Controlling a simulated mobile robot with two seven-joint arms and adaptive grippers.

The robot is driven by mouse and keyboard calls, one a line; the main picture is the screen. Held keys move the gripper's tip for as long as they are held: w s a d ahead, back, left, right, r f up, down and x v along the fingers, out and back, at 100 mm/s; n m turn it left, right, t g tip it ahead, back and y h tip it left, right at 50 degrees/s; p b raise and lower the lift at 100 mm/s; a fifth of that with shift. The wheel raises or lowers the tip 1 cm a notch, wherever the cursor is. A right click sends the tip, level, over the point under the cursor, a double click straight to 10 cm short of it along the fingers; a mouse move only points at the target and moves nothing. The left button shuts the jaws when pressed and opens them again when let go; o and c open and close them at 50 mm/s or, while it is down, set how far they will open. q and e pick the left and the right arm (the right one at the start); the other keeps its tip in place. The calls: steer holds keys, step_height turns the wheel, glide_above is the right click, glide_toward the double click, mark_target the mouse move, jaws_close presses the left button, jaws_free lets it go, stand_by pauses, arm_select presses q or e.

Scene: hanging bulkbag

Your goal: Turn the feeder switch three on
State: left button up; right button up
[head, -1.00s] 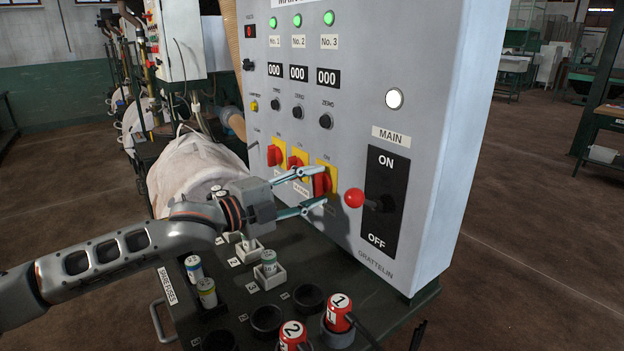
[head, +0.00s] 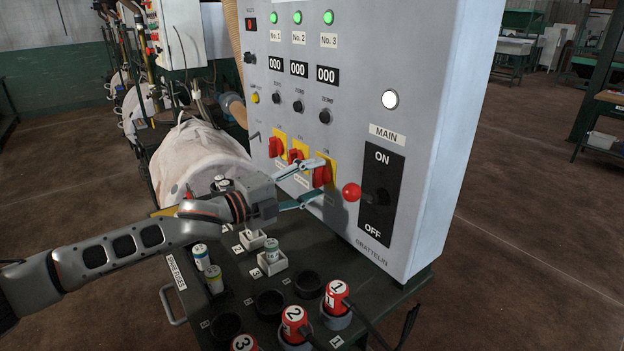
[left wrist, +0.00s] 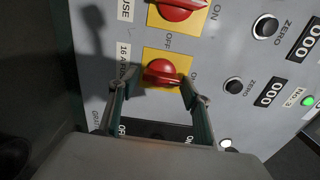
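Feeder switch three is the rightmost red knob (head: 321,175) on a yellow plate, on the grey control panel (head: 440,110). In the left wrist view the knob (left wrist: 163,72) sits between the fingertips of my left gripper (left wrist: 158,88). In the head view my left gripper (head: 318,180) reaches the switch from the left, fingers apart, one above and one below the knob. Whether the fingers touch it I cannot tell. The fingers partly hide the knob in the head view, and its exact setting is unclear. My right gripper is not in view.
Two more red feeder switches, the nearer one (head: 297,155), stand left of switch three. The main lever with a red ball (head: 352,193) juts out close on its right. Below is a dark bench (head: 370,275) with red numbered plugs (head: 337,296) and small fuses.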

arm_select(q)
steer(key=v, duration=1.2)
stand_by(0.4)
